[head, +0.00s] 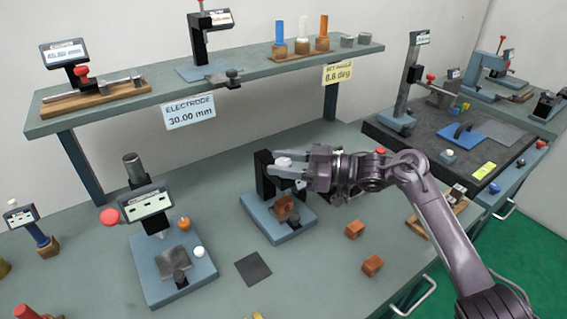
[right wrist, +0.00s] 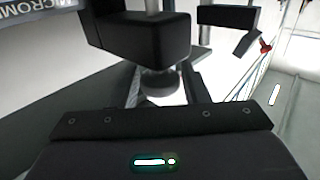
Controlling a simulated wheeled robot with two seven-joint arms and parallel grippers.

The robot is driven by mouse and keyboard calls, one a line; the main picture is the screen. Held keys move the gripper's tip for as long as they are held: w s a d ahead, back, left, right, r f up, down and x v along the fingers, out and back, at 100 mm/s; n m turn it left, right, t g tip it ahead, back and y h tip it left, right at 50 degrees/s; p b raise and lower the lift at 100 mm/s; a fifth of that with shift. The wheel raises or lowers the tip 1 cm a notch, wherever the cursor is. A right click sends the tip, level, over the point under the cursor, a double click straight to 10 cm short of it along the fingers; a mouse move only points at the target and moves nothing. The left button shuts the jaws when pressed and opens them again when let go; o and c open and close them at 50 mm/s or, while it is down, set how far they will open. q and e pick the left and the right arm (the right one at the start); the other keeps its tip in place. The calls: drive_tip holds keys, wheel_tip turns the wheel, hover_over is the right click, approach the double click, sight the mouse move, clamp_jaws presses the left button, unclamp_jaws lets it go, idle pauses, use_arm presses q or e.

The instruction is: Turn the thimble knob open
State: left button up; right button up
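The micrometer stand has a blue base (head: 262,222) and a black upright bracket (head: 263,172), with a brown block on the base. A pale thimble knob (head: 284,162) sits near the top of the bracket. My right gripper (head: 285,170) reaches it from the right, with its fingers around the knob. In the right wrist view the grey round knob (right wrist: 161,84) shows between the two narrow fingers, under a black block. Whether the fingers press on it is not clear. My left gripper is not in view.
A second blue-based gauge with a display (head: 147,203) stands to the left. A dark square plate (head: 253,269) and two orange-brown blocks (head: 355,229) lie on the bench. A raised shelf (head: 150,98) with instruments runs behind. A dark slab (head: 400,140) is at right.

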drive_tip(key=shift+o, duration=1)
drive_tip(key=shift+d+f, duration=0.1)
drive_tip(key=shift+d, duration=0.1)
drive_tip(key=s+d+b, duration=0.1)
drive_tip(key=d+b, duration=0.1)
drive_tip(key=d, duration=0.5)
drive_tip(key=shift+s+d, duration=0.15)
drive_tip(key=shift+s, duration=0.05)
